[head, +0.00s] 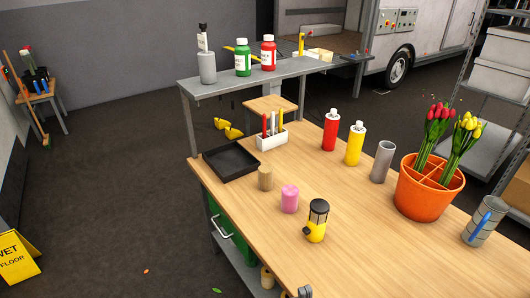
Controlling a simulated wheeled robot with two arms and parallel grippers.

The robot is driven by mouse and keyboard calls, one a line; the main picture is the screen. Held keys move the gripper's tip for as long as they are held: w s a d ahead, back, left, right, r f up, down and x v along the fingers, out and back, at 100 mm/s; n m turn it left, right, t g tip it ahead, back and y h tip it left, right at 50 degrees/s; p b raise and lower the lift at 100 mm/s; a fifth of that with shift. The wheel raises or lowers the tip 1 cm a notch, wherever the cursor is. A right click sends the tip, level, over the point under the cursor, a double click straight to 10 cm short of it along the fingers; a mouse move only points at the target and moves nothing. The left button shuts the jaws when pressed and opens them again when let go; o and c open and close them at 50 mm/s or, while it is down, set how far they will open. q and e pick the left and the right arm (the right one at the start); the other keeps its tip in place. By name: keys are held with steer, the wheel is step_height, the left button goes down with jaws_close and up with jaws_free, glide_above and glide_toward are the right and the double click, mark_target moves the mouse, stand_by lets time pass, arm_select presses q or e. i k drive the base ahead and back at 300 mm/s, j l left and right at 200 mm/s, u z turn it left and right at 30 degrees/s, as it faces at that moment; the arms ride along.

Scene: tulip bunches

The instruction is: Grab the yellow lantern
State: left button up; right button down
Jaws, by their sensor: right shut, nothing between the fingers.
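The yellow lantern (316,231), with a black top and cage, stands upright on the wooden table (380,262), near its front left edge. A small grey part of my right gripper (305,291) shows at the bottom edge of the head view, below the lantern in the picture and apart from it. It is shut and empty; most of it is cut off by the frame. My left gripper is not in view.
A pink candle (289,199) and a tan cylinder (265,178) stand left of the lantern. An orange pot (423,193) with red and yellow tulips, a grey cylinder (382,162) and two bottles stand behind. The black tray (230,163) lies at the left end.

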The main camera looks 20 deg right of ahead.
mark_target(317, 220)
steer(key=i+j+z, duration=0.15)
steer(key=z, duration=0.85)
steer(key=i+j+z, duration=0.25)
steer(key=j, duration=0.2)
steer(key=j+z, duration=0.55)
steer(key=j, duration=0.35)
steer(key=i+j, duration=0.25)
steer(key=j, duration=0.15)
steer(key=i+j, duration=0.25)
steer(key=j, duration=0.2)
